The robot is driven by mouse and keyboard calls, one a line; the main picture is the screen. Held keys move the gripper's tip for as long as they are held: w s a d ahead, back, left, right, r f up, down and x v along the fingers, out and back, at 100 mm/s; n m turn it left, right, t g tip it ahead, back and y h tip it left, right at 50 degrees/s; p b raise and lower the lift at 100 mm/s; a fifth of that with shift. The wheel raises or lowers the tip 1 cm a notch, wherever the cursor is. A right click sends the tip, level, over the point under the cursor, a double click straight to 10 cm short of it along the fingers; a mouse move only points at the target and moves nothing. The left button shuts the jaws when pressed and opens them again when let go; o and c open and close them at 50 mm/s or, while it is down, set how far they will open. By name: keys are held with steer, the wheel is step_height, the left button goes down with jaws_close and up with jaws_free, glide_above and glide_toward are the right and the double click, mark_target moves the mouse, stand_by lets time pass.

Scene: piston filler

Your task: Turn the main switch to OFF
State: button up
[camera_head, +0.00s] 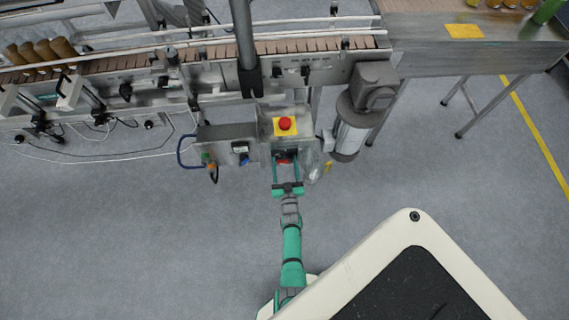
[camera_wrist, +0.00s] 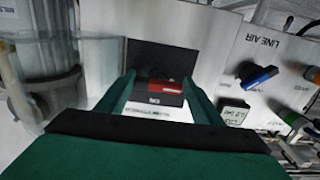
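The main switch shows in the wrist view as a red handle (camera_wrist: 160,86) on a black plate (camera_wrist: 163,58), with small lettering on the black part. The red handle lies across the picture, between my gripper's fingers. In the head view a bit of its red (camera_head: 285,160) shows on the front of the control box, below the emergency button. My gripper (camera_head: 286,163) has its two green fingers apart, one on each side of the handle; the fingers also show in the wrist view (camera_wrist: 158,82). I cannot tell whether the fingertips touch the handle.
A red emergency button (camera_head: 285,124) on a yellow plate sits on top of the box. A blue knob (camera_wrist: 259,77) marked LINE AIR is to the right in the wrist view. A motor (camera_head: 352,128) stands right of the box. The floor in front is clear.

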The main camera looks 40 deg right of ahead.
steer(key=shift+o, duration=0.7)
steer(key=shift+s+d, duration=0.1)
steer(key=shift+s, duration=0.05)
steer(key=v, duration=1)
steer(key=shift+s+a, duration=0.3)
steer(key=s+a+r+n+y, duration=0.1)
steer(key=s+a+r, duration=0.25)
steer(key=a, duration=0.25)
steer(key=s+a+r+n+y, duration=0.1)
steer(key=s+a+r+y, duration=0.1)
steer(key=s+a+r, duration=0.3)
steer(key=s+a+r+y, duration=0.1)
steer(key=a+r, duration=0.2)
steer(key=a, duration=0.4)
steer(key=s+a+r+n+y, duration=0.1)
steer(key=s+a+r, duration=0.1)
steer(key=r, duration=0.5)
steer(key=s+a+r+n+y, duration=0.1)
steer(key=s+a+r+y, duration=0.1)
steer(key=r, duration=0.5)
steer(key=s+a+r+n+y, duration=0.2)
steer(key=s+a+r, duration=0.2)
steer(key=s+r, duration=0.2)
step_height(320, 180, up, 2)
steer(key=shift+a, duration=0.2)
